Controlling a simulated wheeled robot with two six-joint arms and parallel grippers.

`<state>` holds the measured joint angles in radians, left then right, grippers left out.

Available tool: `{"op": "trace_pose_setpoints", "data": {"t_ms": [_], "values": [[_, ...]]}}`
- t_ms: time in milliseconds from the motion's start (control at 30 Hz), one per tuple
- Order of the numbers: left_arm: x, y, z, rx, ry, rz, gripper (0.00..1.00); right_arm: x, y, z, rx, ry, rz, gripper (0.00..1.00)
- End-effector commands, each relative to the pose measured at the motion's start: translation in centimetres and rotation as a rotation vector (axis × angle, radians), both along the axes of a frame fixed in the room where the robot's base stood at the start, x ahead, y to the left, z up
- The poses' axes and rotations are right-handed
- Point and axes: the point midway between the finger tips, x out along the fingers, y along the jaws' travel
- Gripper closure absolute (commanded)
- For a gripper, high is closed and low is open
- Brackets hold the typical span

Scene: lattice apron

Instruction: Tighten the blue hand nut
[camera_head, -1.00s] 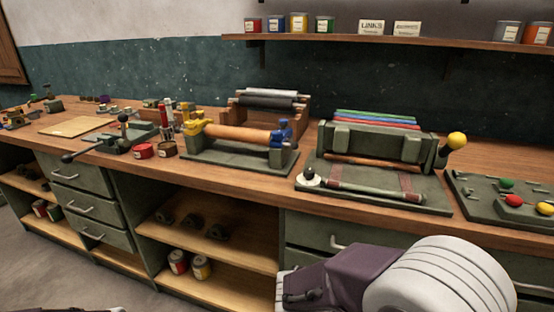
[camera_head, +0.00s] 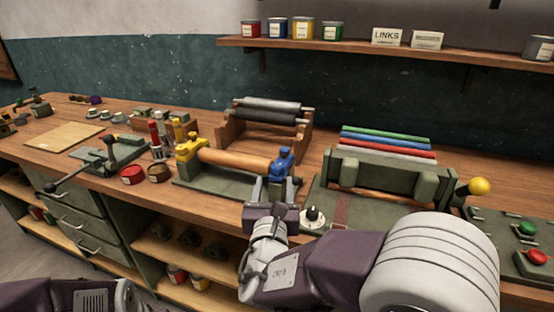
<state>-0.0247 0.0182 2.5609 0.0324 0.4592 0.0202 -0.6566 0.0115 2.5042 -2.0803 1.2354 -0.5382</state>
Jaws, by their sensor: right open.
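The blue hand nut (camera_head: 284,158) sits on the blue clamp at the right end of a wooden roller (camera_head: 235,160). The roller lies across a green base plate (camera_head: 205,187), with a yellow clamp (camera_head: 188,149) at its left end. My right gripper (camera_head: 271,187) is open and empty, just in front of and below the blue nut. Its fingers point toward the nut and partly cover the lower part of the blue clamp. I cannot tell whether they touch it. Only part of my left arm shows at the bottom left; its gripper is out of view.
A green press (camera_head: 385,176) with a yellow knob (camera_head: 479,186) stands right of the roller fixture. A black-and-white knob (camera_head: 314,219) is close to my right gripper. Red and brown tins (camera_head: 133,174) are at the left.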

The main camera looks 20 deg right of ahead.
Motion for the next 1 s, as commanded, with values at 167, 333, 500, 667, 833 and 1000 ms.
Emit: {"op": "trace_pose_setpoints", "data": {"t_ms": [167,333,500,667,833,1000], "values": [[0.0,0.0,-0.1,0.0,0.0,0.0,0.64,3.3,-1.3,-0.1,0.0,0.002,-0.009,0.47],[0.0,0.0,-0.1,0.0,-0.001,0.0,0.64,6.4,-2.3,-0.1,0.001,0.003,-0.007,0.47],[0.0,0.0,0.0,0.0,-0.001,0.0,0.64,7.9,-2.8,0.0,0.002,0.003,-0.005,0.47],[0.0,0.0,0.0,0.0,-0.001,0.0,0.64,8.2,-2.8,-0.1,0.002,0.003,-0.003,0.47],[0.0,0.0,0.0,0.0,0.0,0.0,0.64,8.1,-2.8,0.0,0.002,0.003,-0.003,0.67],[0.0,0.0,0.0,0.0,-0.001,0.0,0.64,8.1,-2.8,0.0,0.002,0.003,-0.003,1.0]]}}
